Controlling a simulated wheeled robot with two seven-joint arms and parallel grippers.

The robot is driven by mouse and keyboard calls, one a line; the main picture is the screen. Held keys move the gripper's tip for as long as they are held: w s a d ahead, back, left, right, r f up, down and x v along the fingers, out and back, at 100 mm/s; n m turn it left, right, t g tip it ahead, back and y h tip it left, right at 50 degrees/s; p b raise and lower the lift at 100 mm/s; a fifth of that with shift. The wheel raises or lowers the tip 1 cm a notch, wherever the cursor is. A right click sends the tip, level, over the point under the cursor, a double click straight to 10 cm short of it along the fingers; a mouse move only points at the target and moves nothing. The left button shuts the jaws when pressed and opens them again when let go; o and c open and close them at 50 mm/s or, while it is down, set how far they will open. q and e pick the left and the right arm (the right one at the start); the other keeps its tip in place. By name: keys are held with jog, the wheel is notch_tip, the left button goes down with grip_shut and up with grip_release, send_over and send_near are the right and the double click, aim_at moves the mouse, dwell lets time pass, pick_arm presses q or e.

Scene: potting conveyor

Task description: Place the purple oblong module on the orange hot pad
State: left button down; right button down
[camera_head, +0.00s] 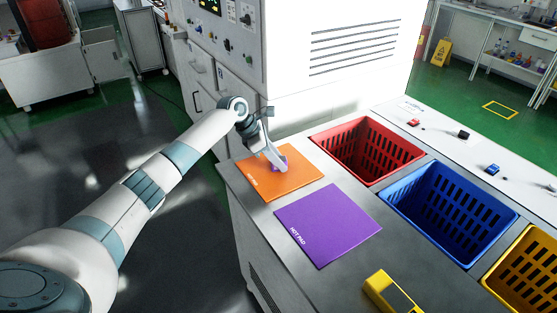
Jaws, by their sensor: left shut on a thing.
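The orange hot pad (302,180) lies flat on the grey worktop near its left end. The purple oblong module (283,161) shows as a small purple patch between the fingers of my left gripper (276,164), over the back left part of the orange pad. My left gripper points down and is shut on the module. Its fingers hide most of the module, and I cannot tell whether the module touches the pad. My right gripper is not in view.
A purple hot pad (328,222) lies in front of the orange one. Red (366,124), blue (489,194) and yellow (545,249) crates stand to the right. A yellow device (392,292) lies at the front edge. A white cabinet (345,60) rises behind.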

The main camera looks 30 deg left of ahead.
pick_arm(q)
jog(key=c, duration=1.4)
grip_release()
jog(key=shift+f, duration=0.1)
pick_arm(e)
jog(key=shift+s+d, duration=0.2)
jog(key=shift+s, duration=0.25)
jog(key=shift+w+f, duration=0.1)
pick_arm(q)
jog(key=shift+a+r, duration=0.1)
jog(key=shift+r, duration=0.25)
jog(key=b+v, duration=0.2)
jog(key=v, duration=0.9)
jog(key=shift+r, duration=0.3)
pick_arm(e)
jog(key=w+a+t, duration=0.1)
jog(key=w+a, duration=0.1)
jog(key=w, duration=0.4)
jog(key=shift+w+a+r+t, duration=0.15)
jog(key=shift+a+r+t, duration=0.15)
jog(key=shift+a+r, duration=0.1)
